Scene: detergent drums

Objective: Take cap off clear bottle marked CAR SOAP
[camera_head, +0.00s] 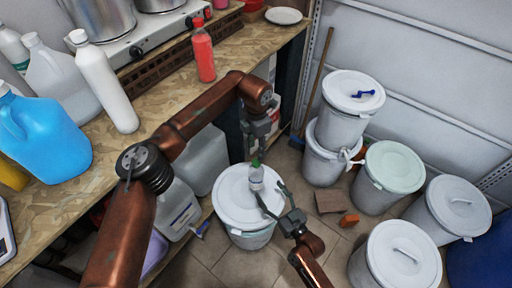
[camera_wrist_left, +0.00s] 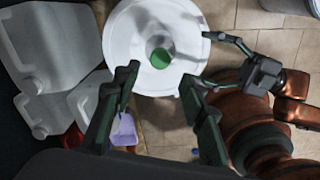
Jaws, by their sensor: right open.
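A small clear bottle (camera_head: 256,182) with a green cap (camera_head: 255,163) stands on a white drum lid (camera_head: 232,205); its label is too small to read. In the left wrist view I look down on the green cap (camera_wrist_left: 161,58), which hides most of the bottle. My left gripper (camera_head: 259,149) is above the bottle, pointing down. Its two fingers (camera_wrist_left: 158,84) are apart in the left wrist view, with nothing between them. My right gripper (camera_head: 271,192) is low at the bottle's right side, its fingers spread toward the bottle. It also shows in the left wrist view (camera_wrist_left: 203,59).
White drums with lids stand on the right, one stack (camera_head: 345,105) carrying a blue tool (camera_head: 363,94). A wooden bench (camera_head: 150,105) on the left holds several bottles, including a red one (camera_head: 203,52). A jug (camera_head: 178,208) stands left of the drum. Some floor is free.

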